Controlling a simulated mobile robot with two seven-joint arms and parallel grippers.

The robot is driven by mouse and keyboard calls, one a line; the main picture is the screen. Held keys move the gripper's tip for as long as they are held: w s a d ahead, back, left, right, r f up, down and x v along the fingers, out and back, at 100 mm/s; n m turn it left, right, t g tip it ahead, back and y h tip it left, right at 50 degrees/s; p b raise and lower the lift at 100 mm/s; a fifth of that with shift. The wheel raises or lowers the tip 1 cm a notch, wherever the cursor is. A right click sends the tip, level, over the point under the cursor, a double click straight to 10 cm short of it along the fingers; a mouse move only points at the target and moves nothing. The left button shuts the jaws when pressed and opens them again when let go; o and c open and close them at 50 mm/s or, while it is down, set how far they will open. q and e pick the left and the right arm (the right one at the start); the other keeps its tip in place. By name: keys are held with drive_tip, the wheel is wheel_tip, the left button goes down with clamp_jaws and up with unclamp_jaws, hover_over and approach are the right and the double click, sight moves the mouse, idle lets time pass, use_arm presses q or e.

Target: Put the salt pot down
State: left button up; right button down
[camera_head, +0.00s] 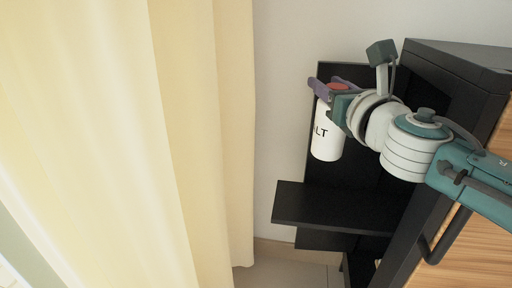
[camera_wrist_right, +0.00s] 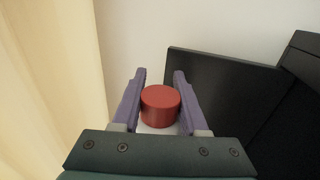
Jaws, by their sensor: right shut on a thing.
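The salt pot (camera_head: 327,140) is a white cylinder with dark lettering and a red top. In the head view it hangs upright in my right gripper (camera_head: 328,88), in front of a black shelf unit. My right gripper is shut on it near its top, with a purple finger on each side. In the right wrist view the red top (camera_wrist_right: 161,104) sits between the two purple fingers; the white body below is mostly hidden. Whether the pot's base touches anything is not clear; it appears above the black shelf board (camera_head: 330,207). My left gripper is not in view.
The black shelf unit (camera_head: 345,75) stands against the pale wall (camera_head: 290,110). A wood-faced cabinet with a dark top (camera_head: 460,62) is at the right, close to my right arm. A cream curtain (camera_head: 190,130) fills the left. Tiled floor (camera_head: 290,274) shows below.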

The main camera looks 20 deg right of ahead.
sight(321, 140)
wheel_tip(321, 140, down, 11)
drive_tip(key=b, duration=0.8)
drive_tip(key=shift+s, duration=0.1)
wheel_tip(321, 140, down, 4)
drive_tip(key=b, duration=0.4)
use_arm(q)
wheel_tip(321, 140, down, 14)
use_arm(e)
drive_tip(key=shift+c, duration=2.2)
unclamp_jaws()
drive_tip(key=shift+f, duration=0.1)
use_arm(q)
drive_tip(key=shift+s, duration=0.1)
